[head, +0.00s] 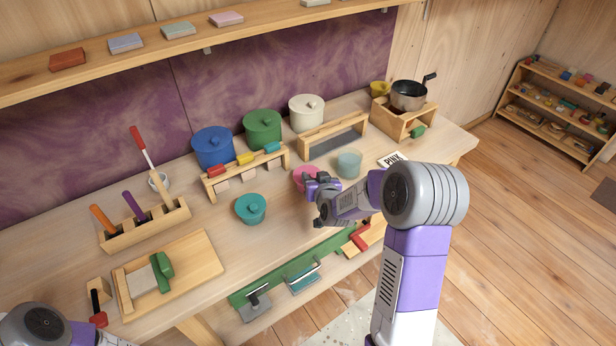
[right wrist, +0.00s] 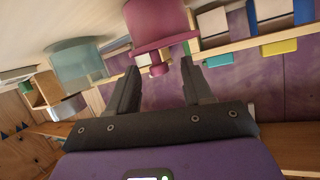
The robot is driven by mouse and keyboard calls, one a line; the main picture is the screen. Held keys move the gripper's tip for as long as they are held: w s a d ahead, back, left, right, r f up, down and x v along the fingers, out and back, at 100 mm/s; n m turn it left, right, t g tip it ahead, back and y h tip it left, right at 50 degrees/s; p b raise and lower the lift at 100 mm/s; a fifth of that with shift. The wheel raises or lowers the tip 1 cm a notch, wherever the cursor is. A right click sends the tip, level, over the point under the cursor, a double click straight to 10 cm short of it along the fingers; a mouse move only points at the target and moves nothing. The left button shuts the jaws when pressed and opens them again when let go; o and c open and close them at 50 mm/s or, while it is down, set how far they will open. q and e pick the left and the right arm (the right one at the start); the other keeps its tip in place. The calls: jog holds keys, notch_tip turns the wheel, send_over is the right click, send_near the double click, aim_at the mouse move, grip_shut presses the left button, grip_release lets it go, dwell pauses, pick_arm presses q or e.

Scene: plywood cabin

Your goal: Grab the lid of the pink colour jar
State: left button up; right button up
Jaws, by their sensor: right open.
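The pink jar (head: 304,175) stands on the workbench, partly hidden behind my right gripper (head: 318,188) in the head view. In the right wrist view, which looks upside down, the pink jar (right wrist: 156,20) shows with its lid (right wrist: 165,44) on and a small round knob. My right gripper (right wrist: 159,72) is open, its two fingers on either side of the knob (right wrist: 158,69); I cannot tell whether they touch it. Only a part of my left arm shows at the lower left of the head view; its gripper is out of frame.
A teal lidded jar (head: 250,208) and a translucent cup (head: 349,164) stand near the pink jar. Behind are a rack with coloured blocks (head: 245,180) and blue (head: 212,147), green (head: 262,128) and white (head: 306,109) pots. A PINK card (head: 393,160) lies to the right.

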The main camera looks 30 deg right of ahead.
grip_shut()
dwell(0.3)
